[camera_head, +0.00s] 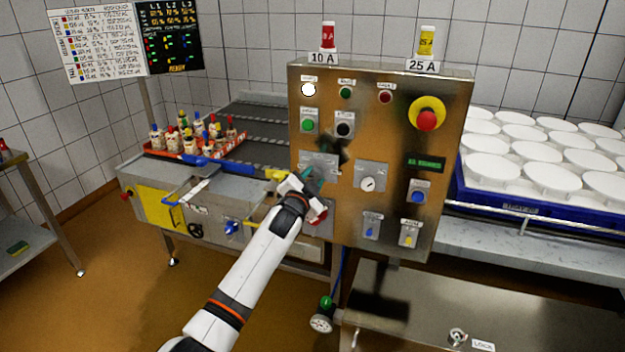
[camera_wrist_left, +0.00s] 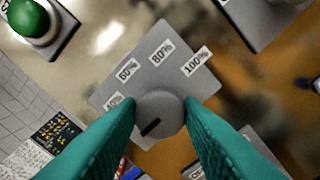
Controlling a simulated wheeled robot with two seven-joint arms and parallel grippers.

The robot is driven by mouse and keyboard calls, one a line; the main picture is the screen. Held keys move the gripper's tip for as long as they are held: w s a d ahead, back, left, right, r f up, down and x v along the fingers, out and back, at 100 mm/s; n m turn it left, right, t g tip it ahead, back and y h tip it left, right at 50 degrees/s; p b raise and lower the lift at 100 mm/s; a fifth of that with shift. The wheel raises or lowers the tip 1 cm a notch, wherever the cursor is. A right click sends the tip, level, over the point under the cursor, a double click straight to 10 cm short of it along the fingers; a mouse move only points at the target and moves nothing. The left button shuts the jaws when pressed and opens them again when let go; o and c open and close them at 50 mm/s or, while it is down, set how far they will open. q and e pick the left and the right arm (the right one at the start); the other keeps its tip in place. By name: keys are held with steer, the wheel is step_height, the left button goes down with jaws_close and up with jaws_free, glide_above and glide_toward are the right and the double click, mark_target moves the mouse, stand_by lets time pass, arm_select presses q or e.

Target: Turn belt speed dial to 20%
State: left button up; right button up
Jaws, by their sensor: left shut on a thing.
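The belt speed dial is a round grey knob (camera_wrist_left: 158,108) on a square grey plate (camera_wrist_left: 160,68). Its plate also shows in the head view (camera_head: 318,159) on the steel control panel. Labels 60%, 80% and 100% are readable; a label by the left finger is partly covered, and no 20% label is visible. The black pointer mark on the knob (camera_wrist_left: 150,127) points to the lower left in the wrist view. My left gripper (camera_head: 314,178) is shut on the knob, with teal fingers on both sides. My right gripper is not in view.
A second dial (camera_head: 368,184) sits right of it. A red emergency button (camera_head: 427,119) is at the panel's upper right, a green button (camera_head: 308,126) above the dial. A conveyor with a crate of bottles (camera_head: 196,138) stands left; white moulds (camera_head: 540,160) stand right.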

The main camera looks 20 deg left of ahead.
arm_select(q)
steer(key=shift+f, duration=0.1)
stand_by(0.3)
steer(key=o, duration=1)
steer(key=shift+s, duration=0.1)
steer(key=s, duration=1.2)
steer(key=shift+a+b, duration=0.25)
steer(key=shift+b, duration=0.15)
steer(key=shift+w, duration=0.1)
